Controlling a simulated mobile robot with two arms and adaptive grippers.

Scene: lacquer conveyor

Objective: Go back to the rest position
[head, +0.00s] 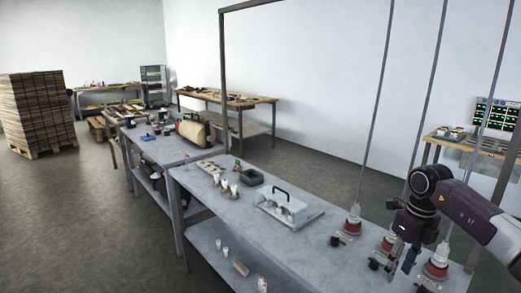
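My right arm comes in from the right edge. My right gripper (402,264) points down at the near right part of the grey workbench (300,245), among red-based fixtures. It is small and dark, and I cannot tell whether its fingers are apart or hold anything. One red-based fixture (352,226) stands to its left, and another (437,268) is close on its right. My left gripper is not in view.
A clear-sided box with a black handle (289,206) stands mid-bench, with small white-topped cups (233,190) beyond. Thin vertical rods (375,110) rise near my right arm. A pallet stack (38,110) is far left. Open floor (90,210) lies left.

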